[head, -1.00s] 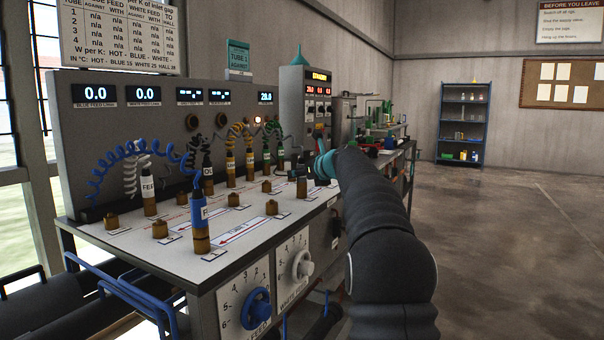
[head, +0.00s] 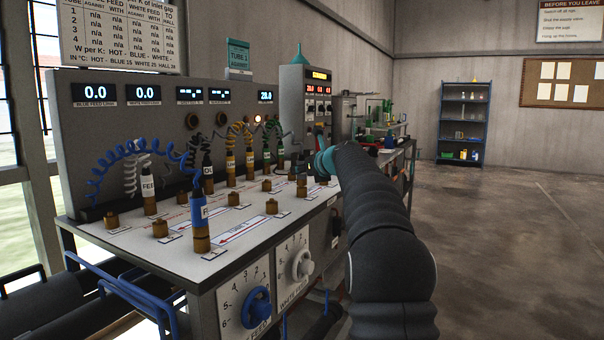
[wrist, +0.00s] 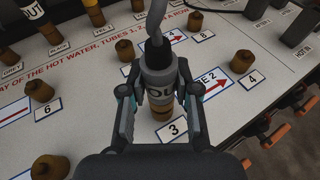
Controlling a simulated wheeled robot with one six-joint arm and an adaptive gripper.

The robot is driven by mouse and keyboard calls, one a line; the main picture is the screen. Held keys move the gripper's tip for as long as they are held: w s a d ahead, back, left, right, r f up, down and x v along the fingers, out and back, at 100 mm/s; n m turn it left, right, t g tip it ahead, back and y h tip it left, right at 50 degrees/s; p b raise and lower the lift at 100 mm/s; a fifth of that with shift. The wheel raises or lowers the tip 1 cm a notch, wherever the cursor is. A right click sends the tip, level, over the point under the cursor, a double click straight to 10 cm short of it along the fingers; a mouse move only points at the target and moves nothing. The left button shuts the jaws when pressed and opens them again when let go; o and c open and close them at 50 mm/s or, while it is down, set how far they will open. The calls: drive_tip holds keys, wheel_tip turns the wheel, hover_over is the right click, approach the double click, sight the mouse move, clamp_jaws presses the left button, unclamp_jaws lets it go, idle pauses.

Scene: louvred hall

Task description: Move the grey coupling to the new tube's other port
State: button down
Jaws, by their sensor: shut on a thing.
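A "TUBE 2" arrow label (wrist: 216,85) runs from there towards the bare port (wrist: 243,61) by label "4". In the head view the coupling (head: 302,182) is small and dark at my arm's tip.
Bare brass ports stand by labels "6" (wrist: 39,90) and "8" (wrist: 187,21). In the head view a blue coupling (head: 201,215) stands at the front, with yellow (head: 231,167) and green couplings behind. Coiled hoses arch over the bench (head: 140,240). Floor to the right is clear.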

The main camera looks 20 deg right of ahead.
drive_tip(key=shift+r, duration=3.1)
